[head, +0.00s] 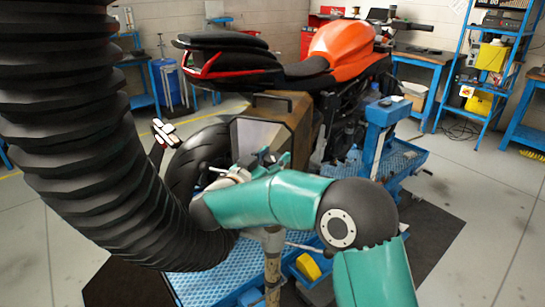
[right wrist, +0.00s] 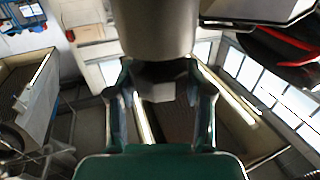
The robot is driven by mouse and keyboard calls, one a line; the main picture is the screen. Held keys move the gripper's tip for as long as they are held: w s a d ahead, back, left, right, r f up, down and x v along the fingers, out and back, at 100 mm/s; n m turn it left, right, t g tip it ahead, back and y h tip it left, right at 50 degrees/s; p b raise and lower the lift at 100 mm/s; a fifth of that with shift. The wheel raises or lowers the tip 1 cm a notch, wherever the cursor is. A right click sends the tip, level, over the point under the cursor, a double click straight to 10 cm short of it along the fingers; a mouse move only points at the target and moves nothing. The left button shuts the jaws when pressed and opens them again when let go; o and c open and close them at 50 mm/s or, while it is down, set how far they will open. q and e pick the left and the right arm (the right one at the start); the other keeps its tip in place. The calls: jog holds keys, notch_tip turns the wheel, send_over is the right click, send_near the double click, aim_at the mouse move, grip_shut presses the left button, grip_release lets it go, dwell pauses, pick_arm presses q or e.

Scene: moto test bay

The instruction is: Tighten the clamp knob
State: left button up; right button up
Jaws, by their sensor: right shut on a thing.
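My right gripper (head: 264,160) is partly hidden behind my teal right forearm in the head view, just in front of the motorcycle's boxy tail-end housing. In the right wrist view its two fingers (right wrist: 162,98) are shut on a dark grey faceted piece, apparently the clamp knob (right wrist: 163,76). The knob sits against the lower end of a grey cylinder (right wrist: 156,30). In the head view I cannot make out the knob. The rest of the clamp cannot be told apart. My left gripper does not show.
A thick black corrugated hose (head: 75,130) fills the left foreground. The orange motorcycle (head: 343,38) stands on a blue lift (head: 215,275). A rusty post (head: 272,270) rises below my right arm. Blue shelves (head: 455,70) stand at right; the right floor is mostly clear.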

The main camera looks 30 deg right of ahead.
jog(key=o, duration=1.2)
jog(key=shift+f, duration=0.1)
jog(key=v, duration=1.2)
